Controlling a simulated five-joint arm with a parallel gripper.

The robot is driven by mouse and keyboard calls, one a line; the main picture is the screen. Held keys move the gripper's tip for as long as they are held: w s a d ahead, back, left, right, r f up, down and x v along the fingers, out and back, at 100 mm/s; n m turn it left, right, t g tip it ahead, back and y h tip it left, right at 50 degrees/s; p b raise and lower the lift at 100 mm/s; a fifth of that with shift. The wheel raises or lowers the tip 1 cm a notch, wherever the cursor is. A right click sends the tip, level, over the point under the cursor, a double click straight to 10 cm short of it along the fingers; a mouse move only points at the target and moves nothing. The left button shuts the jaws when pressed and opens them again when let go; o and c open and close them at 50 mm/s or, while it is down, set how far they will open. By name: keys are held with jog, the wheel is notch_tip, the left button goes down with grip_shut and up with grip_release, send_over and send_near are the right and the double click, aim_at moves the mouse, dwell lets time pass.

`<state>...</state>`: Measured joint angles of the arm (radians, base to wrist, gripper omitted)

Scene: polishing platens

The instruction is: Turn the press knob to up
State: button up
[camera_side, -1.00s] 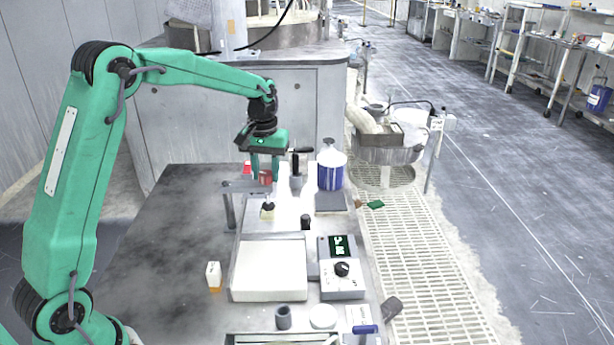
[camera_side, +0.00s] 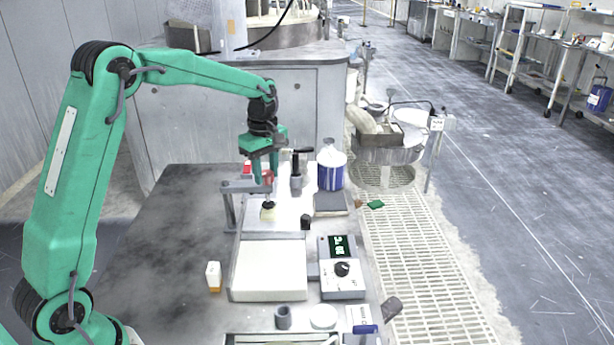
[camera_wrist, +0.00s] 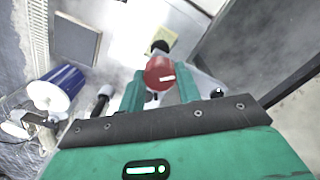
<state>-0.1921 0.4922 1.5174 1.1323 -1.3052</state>
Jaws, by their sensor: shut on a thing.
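The press knob is a round red knob (camera_wrist: 160,74) with a white mark on its top face. In the wrist view it sits between the two green fingers of my gripper (camera_wrist: 160,88), which are shut on its sides. In the side view my gripper (camera_side: 264,178) points down over the grey press bracket (camera_side: 240,186), and the red knob (camera_side: 268,177) is partly hidden by the fingers. Below the bracket a dark-tipped rod stands over a pale yellow block (camera_side: 268,213). The knob's white mark lies to the right of its centre in the wrist view.
A blue-and-white bottle (camera_side: 331,170) and a dark-handled upright post (camera_side: 296,175) stand close to the right of my gripper. A meter with a green display (camera_side: 340,265) and a white slab (camera_side: 268,270) lie nearer. The table's left part is mostly clear.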

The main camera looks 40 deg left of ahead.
jog(key=n, duration=0.4)
jog(key=shift+n, duration=0.3)
jog(key=n, duration=0.4)
jog(key=shift+n, duration=0.3)
jog(key=n, duration=0.4)
jog(key=shift+r+n, duration=0.1)
jog(key=shift+n, duration=0.2)
jog(key=n, duration=0.5)
jog(key=o, duration=1)
jog(key=shift+c, duration=0.2)
